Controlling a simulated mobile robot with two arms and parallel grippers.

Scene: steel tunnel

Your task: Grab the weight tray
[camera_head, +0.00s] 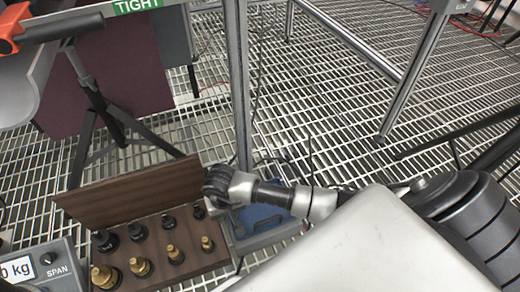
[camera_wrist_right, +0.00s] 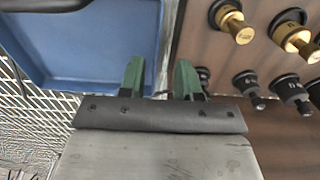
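A brown wooden weight tray (camera_head: 152,236) with a raised back board stands at the lower left of the head view. It holds several brass and black weights; its wood also shows at the right of the wrist view (camera_wrist_right: 225,65). My right gripper (camera_head: 214,192) is at the tray's right end in the head view. In the right wrist view its green fingers (camera_wrist_right: 160,78) are apart, over the border between the wooden tray and a blue tray (camera_wrist_right: 85,45). Nothing is clearly held between them; whether they touch an edge cannot be told. My left gripper is out of view.
The blue tray (camera_head: 262,222) lies right beside the wooden one, partly behind my right arm. A grey instrument (camera_head: 40,266) marked SPAN is at the lower left. A steel post (camera_head: 240,90) rises behind the trays. A black tripod (camera_head: 105,115) stands on the grating floor (camera_head: 320,110).

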